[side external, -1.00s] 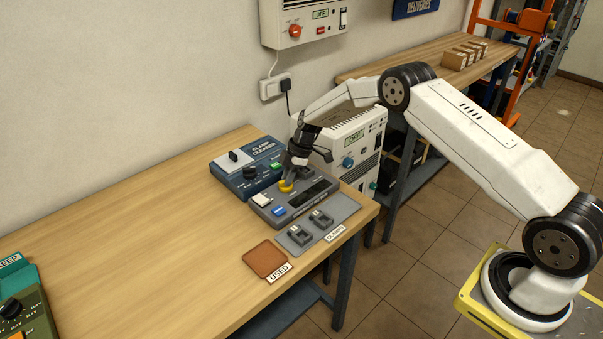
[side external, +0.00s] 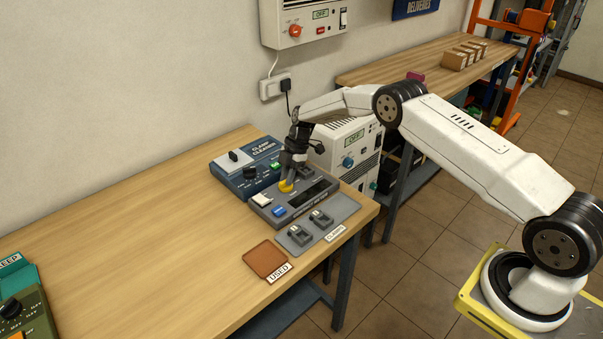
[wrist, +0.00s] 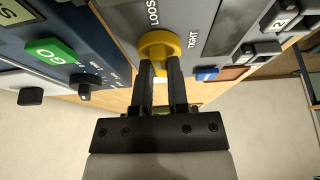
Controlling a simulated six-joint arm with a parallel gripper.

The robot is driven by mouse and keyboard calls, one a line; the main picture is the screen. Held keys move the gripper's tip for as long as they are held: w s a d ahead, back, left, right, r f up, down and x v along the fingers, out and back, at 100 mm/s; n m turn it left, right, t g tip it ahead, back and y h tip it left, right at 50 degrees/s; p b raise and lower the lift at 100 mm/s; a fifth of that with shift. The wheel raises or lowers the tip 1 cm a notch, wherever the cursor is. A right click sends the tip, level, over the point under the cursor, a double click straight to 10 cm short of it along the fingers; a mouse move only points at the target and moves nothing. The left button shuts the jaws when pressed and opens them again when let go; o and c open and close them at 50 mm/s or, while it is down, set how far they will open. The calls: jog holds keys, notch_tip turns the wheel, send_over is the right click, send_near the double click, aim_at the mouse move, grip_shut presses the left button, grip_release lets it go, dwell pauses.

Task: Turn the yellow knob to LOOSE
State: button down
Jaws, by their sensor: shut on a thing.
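The yellow knob (wrist: 158,44) is on the grey panel (wrist: 207,14), beside the printed words LOOSE and TIGHT in the wrist view. In the side view the knob (side external: 286,186) sits at the panel's back left part, under my gripper (side external: 290,178). My gripper (wrist: 160,68) is shut on the knob, with its two dark fingers on either side of the knob's raised grip. The grip points roughly toward the bottom of the wrist view. The fingers hide part of the grip, so its exact setting is hard to tell.
A blue clamp cleaner (side external: 230,182) with a green GO button (wrist: 52,51) stands close to the left of the panel. A white switch (side external: 262,199), a blue button (side external: 278,211) and a grey clamp mat (side external: 345,208) are nearby. A brown USED pad (side external: 265,259) lies in front.

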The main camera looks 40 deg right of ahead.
aim_at(296, 185)
jog(key=c, duration=0.6)
grip_release()
jog(key=shift+r, duration=0.1)
jog(key=shift+v, duration=3.8)
jog(key=s+a+r+m+t+h, duration=0.1)
jog(key=s+a+r+m+h, duration=0.1)
jog(key=s+r+m, duration=0.35)
jog(key=s+a+r+m+h, duration=0.1)
jog(key=s+a+r+m, duration=0.15)
jog(key=s+m, duration=0.65)
jog(key=s, duration=0.5)
jog(key=s+a+m+t+h, duration=0.1)
jog(key=s+m, duration=0.1)
jog(key=s, duration=0.4)
jog(key=s+a+m, duration=0.1)
jog(key=s, duration=0.6)
jog(key=shift+r+m+t, duration=0.2)
jog(key=shift+m+t, duration=0.1)
jog(key=shift+m, duration=0.05)
